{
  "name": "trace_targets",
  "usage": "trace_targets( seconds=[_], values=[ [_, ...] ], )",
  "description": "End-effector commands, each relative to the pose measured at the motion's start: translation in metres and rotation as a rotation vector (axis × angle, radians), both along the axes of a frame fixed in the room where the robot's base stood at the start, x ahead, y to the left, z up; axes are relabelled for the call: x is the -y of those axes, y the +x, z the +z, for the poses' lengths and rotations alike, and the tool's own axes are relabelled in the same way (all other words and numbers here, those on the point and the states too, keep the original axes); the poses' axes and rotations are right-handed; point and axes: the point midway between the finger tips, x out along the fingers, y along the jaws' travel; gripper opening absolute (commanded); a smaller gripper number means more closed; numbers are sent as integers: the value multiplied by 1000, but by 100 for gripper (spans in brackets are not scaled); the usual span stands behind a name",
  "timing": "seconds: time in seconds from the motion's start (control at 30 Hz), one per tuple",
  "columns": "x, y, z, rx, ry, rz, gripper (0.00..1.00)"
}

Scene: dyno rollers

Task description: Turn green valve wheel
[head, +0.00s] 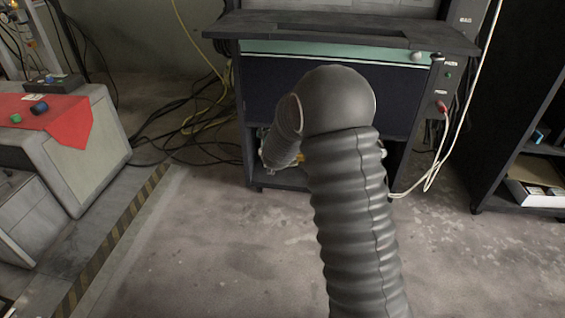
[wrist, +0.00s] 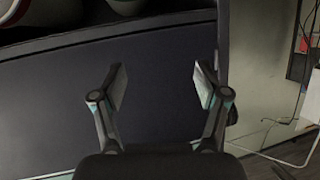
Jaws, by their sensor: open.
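I cannot make out a green valve wheel for certain in either view. In the wrist view, parts of pale rounded things (wrist: 125,5) with dark green and red edges show at the top edge, cut off by the frame. My gripper (wrist: 161,87) is open in the wrist view, with nothing between its fingers. A dark flat panel (wrist: 60,105) lies behind the fingers. In the head view my ribbed dark arm covers the middle, and the gripper cannot be made out.
A dark cabinet (head: 270,80) with a green strip stands ahead. A bench with a red cloth (head: 50,118) stands left. Cables (head: 180,135) lie on the floor beside the cabinet. A dark shelf (head: 500,130) stands right. The floor in front is mostly clear.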

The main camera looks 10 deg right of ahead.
Motion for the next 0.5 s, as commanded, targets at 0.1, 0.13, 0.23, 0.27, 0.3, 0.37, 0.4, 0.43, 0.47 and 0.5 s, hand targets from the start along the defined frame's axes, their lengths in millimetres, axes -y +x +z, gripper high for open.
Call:
trace_targets(
  seconds=[0.1,0.13,0.23,0.27,0.3,0.37,0.4,0.43,0.47,0.5],
  values=[
    [1,20,-57,52,-24,-41,74],
    [1,24,-69,67,-31,-51,74],
    [2,34,-110,118,-58,-86,74],
    [3,35,-123,133,-67,-96,74],
    [4,37,-138,155,-78,-112,74],
    [5,39,-162,183,-98,-131,74],
    [7,38,-177,201,-109,-145,74],
    [8,38,-187,214,-119,-153,74],
    [8,37,-197,227,-128,-161,74],
    [9,36,-209,242,-139,-171,74]
  ],
)
